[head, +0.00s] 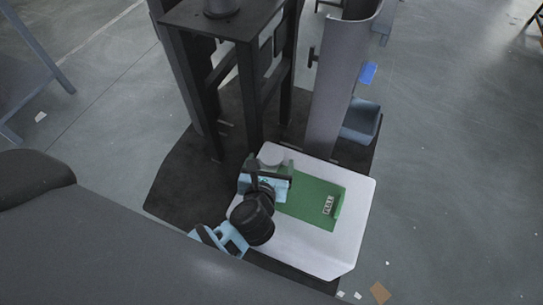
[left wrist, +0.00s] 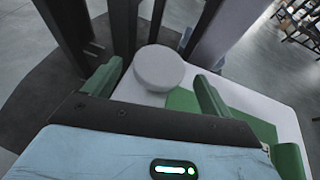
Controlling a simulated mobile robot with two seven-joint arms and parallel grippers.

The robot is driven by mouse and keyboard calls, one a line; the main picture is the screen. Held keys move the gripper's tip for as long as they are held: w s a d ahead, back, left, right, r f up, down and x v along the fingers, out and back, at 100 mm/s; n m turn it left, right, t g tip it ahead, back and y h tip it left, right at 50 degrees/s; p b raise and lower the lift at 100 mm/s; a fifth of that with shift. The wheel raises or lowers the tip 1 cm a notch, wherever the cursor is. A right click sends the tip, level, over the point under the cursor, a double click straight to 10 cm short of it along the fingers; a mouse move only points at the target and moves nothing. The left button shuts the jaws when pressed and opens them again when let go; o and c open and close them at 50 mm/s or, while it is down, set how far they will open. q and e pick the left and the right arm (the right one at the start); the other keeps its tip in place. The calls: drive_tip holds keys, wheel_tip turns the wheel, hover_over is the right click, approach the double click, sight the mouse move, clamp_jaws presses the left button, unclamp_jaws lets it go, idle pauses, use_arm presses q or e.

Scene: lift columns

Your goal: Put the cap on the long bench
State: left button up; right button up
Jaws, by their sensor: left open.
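The cap (head: 271,155) looks like a pale grey round disc near the back edge of a white tabletop. In the left wrist view the cap (left wrist: 158,66) shows ahead, between the two green fingers. My left gripper (head: 271,166) is open over the tabletop, right by the cap. The left wrist view shows its spread fingers (left wrist: 158,76) on either side of the cap; I cannot tell if they touch it. I cannot tell which surface is the long bench. My right gripper is not in view.
The white tabletop (head: 345,252) carries a green mat (head: 310,204) with a label. Behind it stand a black frame (head: 245,24) and a tall grey curved panel (head: 333,85), with a blue-grey bin (head: 361,120) beside it. Open floor (head: 460,150) lies to the right.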

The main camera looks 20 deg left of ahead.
sight(271, 158)
use_arm(q)
drive_tip(key=x, duration=0.4)
drive_tip(key=shift+w+a+r+b, duration=0.1)
drive_tip(key=shift+w+a+b, duration=0.05)
drive_tip(key=shift+w+b, duration=0.2)
drive_tip(key=shift+w, duration=0.3)
drive_tip(key=c, duration=1.1)
drive_tip(key=shift+c, duration=0.2)
